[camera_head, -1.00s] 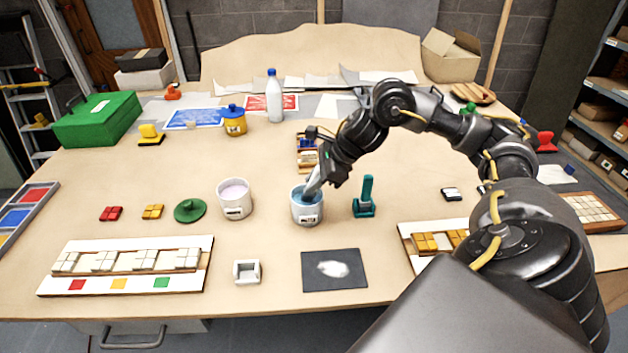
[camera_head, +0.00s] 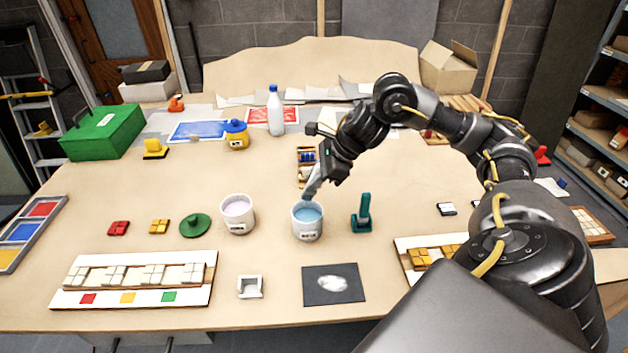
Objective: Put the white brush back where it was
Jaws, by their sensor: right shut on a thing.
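A similar pot with pale liquid (camera_head: 238,222) stands to the left. My left gripper is not in view.
A teal stamp-like tool (camera_head: 362,216) stands just right of the blue pot. A dark board with a white smear (camera_head: 318,294) lies in front. A small rack (camera_head: 304,155) stands behind the gripper. A tile panel (camera_head: 80,295) lies front left.

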